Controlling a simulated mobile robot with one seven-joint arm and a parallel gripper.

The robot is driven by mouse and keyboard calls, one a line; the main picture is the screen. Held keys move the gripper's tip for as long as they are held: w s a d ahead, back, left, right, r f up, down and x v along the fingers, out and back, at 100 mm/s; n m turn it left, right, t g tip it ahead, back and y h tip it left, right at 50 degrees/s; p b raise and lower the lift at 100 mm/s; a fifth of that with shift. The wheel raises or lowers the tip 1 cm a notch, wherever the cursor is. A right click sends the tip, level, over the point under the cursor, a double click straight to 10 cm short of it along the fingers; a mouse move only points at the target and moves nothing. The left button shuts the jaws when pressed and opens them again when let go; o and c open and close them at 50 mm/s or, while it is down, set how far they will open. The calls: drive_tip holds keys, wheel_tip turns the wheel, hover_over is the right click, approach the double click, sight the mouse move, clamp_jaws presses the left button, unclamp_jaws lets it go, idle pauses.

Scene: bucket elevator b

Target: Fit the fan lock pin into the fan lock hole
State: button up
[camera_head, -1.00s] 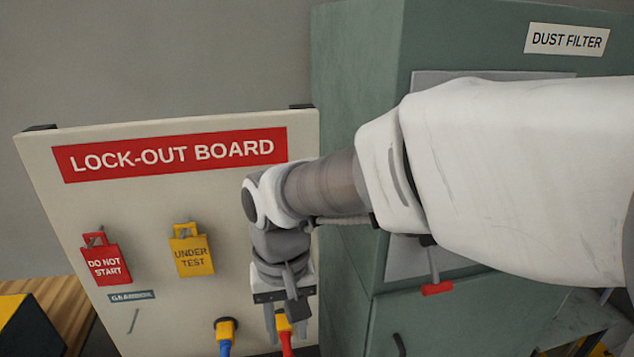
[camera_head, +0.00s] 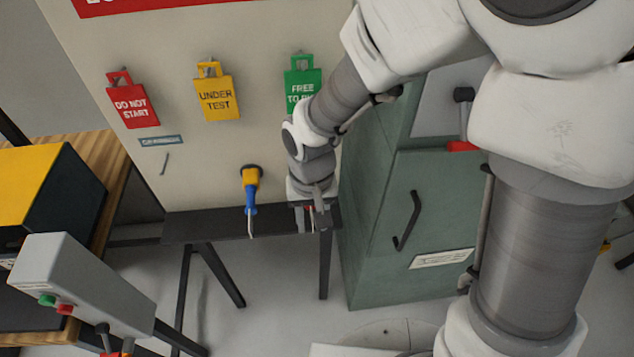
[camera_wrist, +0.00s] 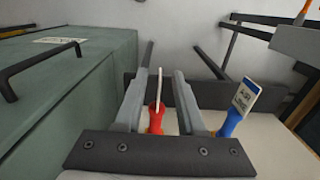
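In the head view my gripper (camera_head: 310,218) is low on the board, partly hiding the red pin. I cannot make out the fan lock hole.
The lock-out board (camera_head: 215,140) carries red, yellow and green tags. A dark narrow shelf or bench (camera_head: 205,226) lies below it. The green dust filter cabinet (camera_head: 375,235) stands close at the right. A grey control box (camera_head: 75,285) stands at lower left.

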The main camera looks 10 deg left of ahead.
clamp_jaws()
idle(1.4)
